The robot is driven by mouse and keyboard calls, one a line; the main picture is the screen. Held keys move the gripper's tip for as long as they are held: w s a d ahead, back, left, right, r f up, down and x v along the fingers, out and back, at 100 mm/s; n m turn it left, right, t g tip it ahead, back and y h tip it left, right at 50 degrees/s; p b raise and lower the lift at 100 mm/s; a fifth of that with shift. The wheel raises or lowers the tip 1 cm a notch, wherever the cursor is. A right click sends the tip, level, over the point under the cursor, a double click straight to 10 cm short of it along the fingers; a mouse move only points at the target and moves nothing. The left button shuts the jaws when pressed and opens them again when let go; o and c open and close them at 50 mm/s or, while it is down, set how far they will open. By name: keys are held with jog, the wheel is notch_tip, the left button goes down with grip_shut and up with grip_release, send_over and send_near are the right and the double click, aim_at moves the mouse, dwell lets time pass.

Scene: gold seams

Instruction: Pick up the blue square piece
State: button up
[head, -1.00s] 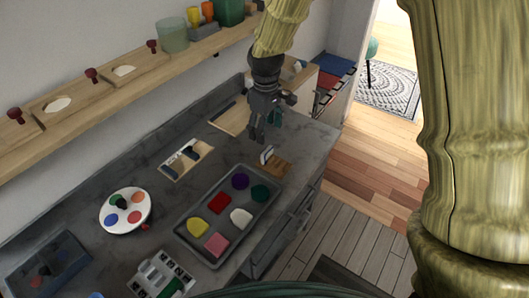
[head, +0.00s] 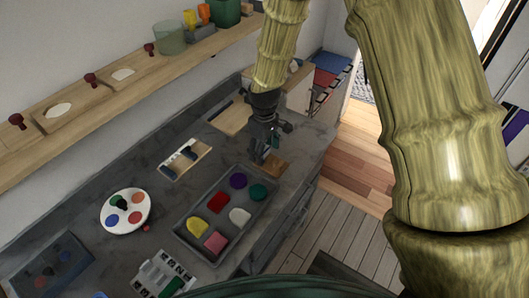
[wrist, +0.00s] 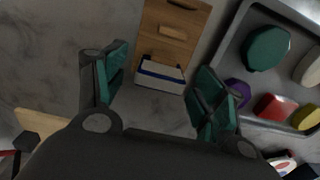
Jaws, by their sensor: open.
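My gripper (head: 262,155) is open, pointing down over the near end of a small wooden block (head: 277,168). In the wrist view, the fingers of my gripper (wrist: 160,66) are spread on either side of a pale, upright-looking piece with a dark blue stripe (wrist: 160,75). This piece sits at the end of the slotted wooden block (wrist: 172,30), and I see it mostly edge-on. It looks to be the blue square piece, though its full shape does not show. No contact with the fingers is visible. In the head view the gripper mostly hides it.
A grey tray (head: 183,238) with several coloured pieces lies close beside the block. A white round palette (head: 125,211), a board with dark tools (head: 185,160) and a grey-white rack (head: 162,275) are on the counter. A wooden shelf (head: 110,82) runs along the wall.

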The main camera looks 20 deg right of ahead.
jog(key=shift+f, duration=0.6)
jog(key=c, duration=1.2)
jog(key=shift+o, duration=0.2)
jog(key=shift+r, duration=0.1)
